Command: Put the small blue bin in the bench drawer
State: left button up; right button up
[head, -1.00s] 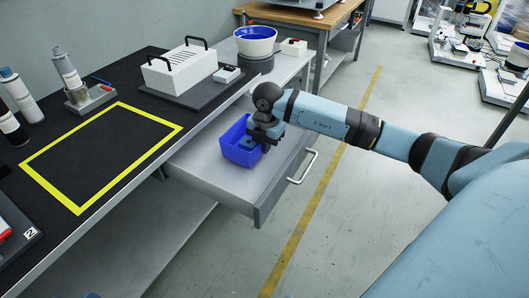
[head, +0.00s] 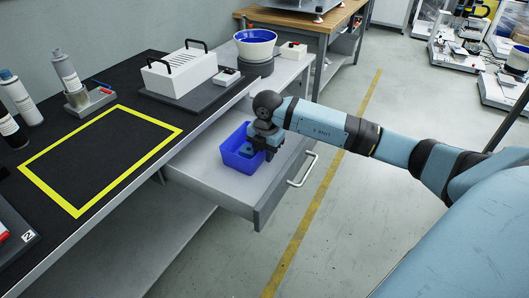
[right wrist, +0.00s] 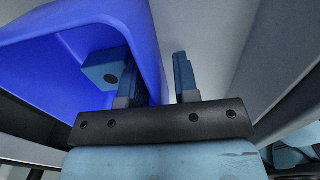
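The small blue bin (head: 233,158) sits upright inside the pulled-out grey bench drawer (head: 210,183), near its back right part. My right gripper (head: 257,152) is over the bin's right side, pointing down. In the right wrist view the bin (right wrist: 45,65) fills the left side. There my right gripper (right wrist: 150,76) has one finger inside the bin and the other outside, with the bin wall between them. The fingers are apart, with a gap between the outer finger and the wall. My left gripper is not in view.
The drawer's handle (head: 303,169) faces right. The bench top (head: 100,160) on the left carries a yellow-outlined square, bottles (head: 66,72) and a white box (head: 180,72). A blue-and-white bowl (head: 255,43) stands behind. The floor right of the drawer is clear.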

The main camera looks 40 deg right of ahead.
notch_tip(320, 180, up, 11)
jog(key=p, duration=0.4)
jog(key=s+a+f+n+g+y, duration=0.1)
jog(key=s+a+n+y, duration=0.2)
jog(key=s+a+y, duration=0.55)
jog(key=s+a+f+n+g+y, duration=0.1)
jog(key=s+a+n+y, duration=0.2)
jog(key=a, duration=1.1)
jog(key=s+a+r+m+t+y, duration=0.5)
jog(key=s+a+r+t+y, duration=0.2)
jog(key=a+r+y, duration=0.3)
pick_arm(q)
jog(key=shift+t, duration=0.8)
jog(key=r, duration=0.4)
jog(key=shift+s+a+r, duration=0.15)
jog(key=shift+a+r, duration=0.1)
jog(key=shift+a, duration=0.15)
pick_arm(e)
jog(key=s+d+f+m+t+h, duration=0.1)
jog(key=d+m+t+h, duration=0.1)
jog(key=m+t+h, duration=0.4)
jog(key=d+f+m+t+h, duration=0.2)
jog(key=m+t+h, duration=0.4)
jog(key=m, duration=0.8)
jog(key=shift+s+d+m+h, duration=0.3)
jog(key=shift+s+d+h, duration=0.1)
jog(key=shift+d, duration=0.15)
